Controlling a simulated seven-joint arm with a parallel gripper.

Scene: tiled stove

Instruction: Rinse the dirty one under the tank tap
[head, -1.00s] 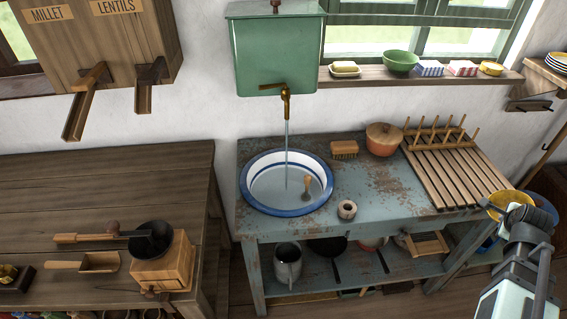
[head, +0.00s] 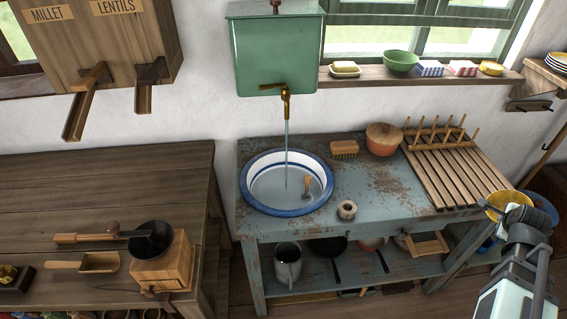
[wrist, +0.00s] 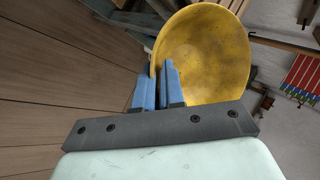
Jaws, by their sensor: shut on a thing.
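A yellow bowl (head: 506,200) is at the right in the head view, off the right end of the washstand. In the wrist view the yellow bowl (wrist: 210,50) shows its inside, marked with darker smudges and specks. My gripper (wrist: 160,76) is shut on its rim, with the blue finger pads on either side of the wall. My gripper (head: 512,216) is partly hidden by my own wrist in the head view. The green tank (head: 278,55) hangs on the wall. Its brass tap (head: 285,95) runs a thin stream into the blue-rimmed white basin (head: 252,199).
A wooden drying rack (head: 452,170) lies on the washstand's right end. A blue container (head: 545,206) is behind the bowl. The window sill holds a green bowl (head: 400,61).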

